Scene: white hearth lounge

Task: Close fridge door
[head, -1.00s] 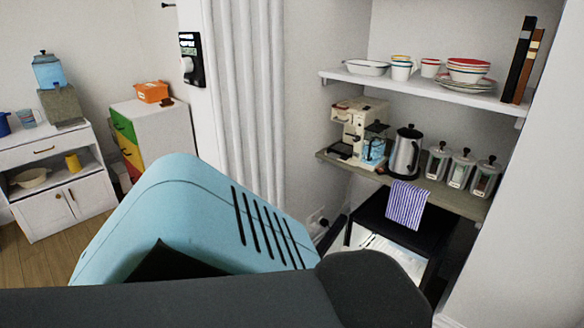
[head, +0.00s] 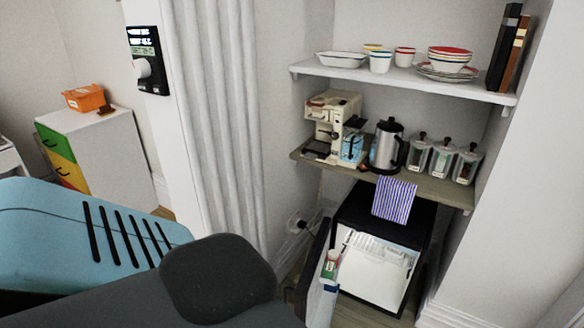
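The small black fridge (head: 418,222) stands on the floor under the lower wooden shelf, with its lit white inside showing. Its door (head: 316,268) is open, swung out on the left side of the fridge and seen nearly edge-on. A small red, white and green item (head: 331,263) sits in the door's inner rack. The bottom of the door is cut off by the frame. A dark grey link of my arm crosses the lower left, close to the door in the picture. Neither gripper is in view.
A striped towel (head: 394,200) hangs over the fridge's top front. The wooden shelf (head: 440,188) holds a coffee machine (head: 331,118), kettle (head: 387,147) and several jars. White walls flank the alcove. An orange box (head: 86,98) sits on a cabinet (head: 118,150) at left.

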